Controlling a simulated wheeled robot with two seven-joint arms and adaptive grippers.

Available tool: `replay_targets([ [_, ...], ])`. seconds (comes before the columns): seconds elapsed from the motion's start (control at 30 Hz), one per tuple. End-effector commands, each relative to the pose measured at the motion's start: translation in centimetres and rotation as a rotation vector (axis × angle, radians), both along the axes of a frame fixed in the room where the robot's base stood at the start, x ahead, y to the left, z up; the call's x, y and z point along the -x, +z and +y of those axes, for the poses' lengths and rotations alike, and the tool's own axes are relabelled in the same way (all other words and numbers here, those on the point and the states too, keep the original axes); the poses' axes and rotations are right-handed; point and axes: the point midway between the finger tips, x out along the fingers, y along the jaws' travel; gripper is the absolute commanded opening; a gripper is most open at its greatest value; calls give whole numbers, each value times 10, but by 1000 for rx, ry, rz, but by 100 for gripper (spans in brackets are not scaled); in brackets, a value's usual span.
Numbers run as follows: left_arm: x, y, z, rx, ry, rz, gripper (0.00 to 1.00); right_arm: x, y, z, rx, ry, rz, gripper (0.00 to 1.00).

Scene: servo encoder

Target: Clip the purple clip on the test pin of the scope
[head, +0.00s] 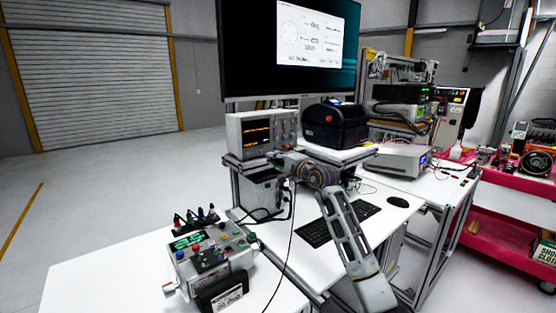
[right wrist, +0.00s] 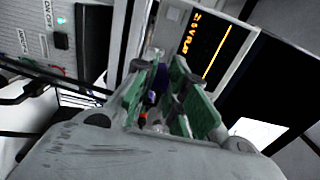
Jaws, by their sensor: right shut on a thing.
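The scope (head: 262,135), a grey box with an orange trace on its dark screen, stands on the shelf below the monitor; it also shows in the right wrist view (right wrist: 232,70). My right gripper (head: 283,162) is just in front of the scope's lower right. In the right wrist view its green-padded fingers (right wrist: 162,95) are shut on a small purple piece, the purple clip (right wrist: 161,79), close to the scope's front edge. The clip is mostly hidden by the fingers. I cannot make out the test pin or any contact with it. My left gripper is out of view.
A servo test box (head: 212,252) with coloured knobs and plugs stands on the front white table (head: 95,285). A dark cable (head: 284,258) hangs below the right gripper. A black case (head: 335,124) sits right of the scope. A keyboard (head: 325,228) and mouse (head: 397,202) lie on the desk.

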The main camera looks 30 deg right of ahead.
Motion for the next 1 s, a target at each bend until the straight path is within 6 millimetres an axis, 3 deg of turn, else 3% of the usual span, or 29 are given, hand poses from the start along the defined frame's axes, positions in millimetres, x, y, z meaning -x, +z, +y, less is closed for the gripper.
replay_targets([
  [0.6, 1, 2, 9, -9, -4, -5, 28, -26, 1, 2, 0, -1, -2, 0],
  [1.0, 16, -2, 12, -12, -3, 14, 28, -43, 1, 4, 0, 0, -2, 0],
])
